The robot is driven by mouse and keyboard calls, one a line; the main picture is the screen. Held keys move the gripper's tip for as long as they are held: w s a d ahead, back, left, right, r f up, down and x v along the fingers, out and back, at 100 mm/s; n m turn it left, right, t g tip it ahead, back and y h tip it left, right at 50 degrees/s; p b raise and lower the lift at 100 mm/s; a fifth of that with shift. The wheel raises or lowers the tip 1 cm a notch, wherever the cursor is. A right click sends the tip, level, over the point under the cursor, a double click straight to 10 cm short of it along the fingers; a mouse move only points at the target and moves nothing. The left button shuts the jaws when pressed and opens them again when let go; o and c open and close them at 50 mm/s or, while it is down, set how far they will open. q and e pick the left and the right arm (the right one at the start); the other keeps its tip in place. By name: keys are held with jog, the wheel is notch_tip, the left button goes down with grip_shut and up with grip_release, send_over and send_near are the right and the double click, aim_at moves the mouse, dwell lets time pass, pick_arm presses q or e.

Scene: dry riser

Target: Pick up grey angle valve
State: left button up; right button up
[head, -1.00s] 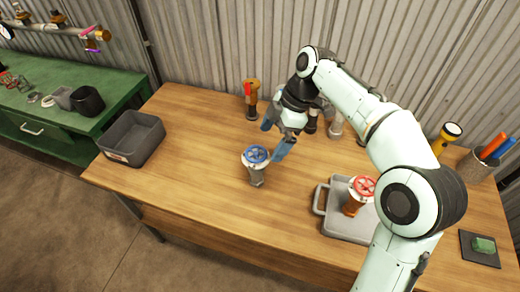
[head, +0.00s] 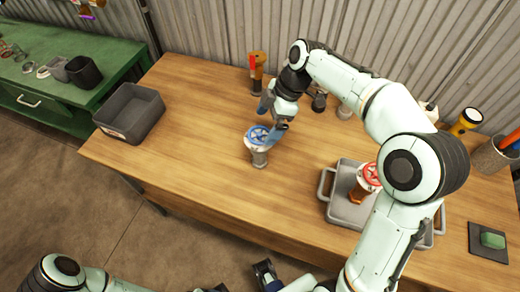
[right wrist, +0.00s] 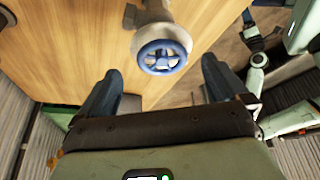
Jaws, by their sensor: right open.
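The grey angle valve (head: 259,157), with a blue handwheel on top, stands upright on the wooden workbench. In the right wrist view its blue handwheel (right wrist: 162,57) lies just ahead of the fingertips, roughly centred between them. My right gripper (head: 269,120) is open, its blue fingers spread on the far side of the valve, one fingertip overlapping the handwheel's edge in the head view. Contact cannot be told. Nothing is between the fingers. My left arm shows low in the head view; a dark gripper part (head: 267,274) is at the bottom edge, its jaws unclear.
A grey tray (head: 343,208) holds a valve with a red handwheel (head: 372,173). A grey bin (head: 130,113) stands at the left end. A brass fitting with a red part (head: 257,70) and other fittings stand along the back wall. The bench's front left is clear.

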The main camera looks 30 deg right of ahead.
aim_at(260, 133)
jog(key=x, duration=0.5)
jog(key=shift+a, duration=0.2)
jog(key=c, duration=1.7)
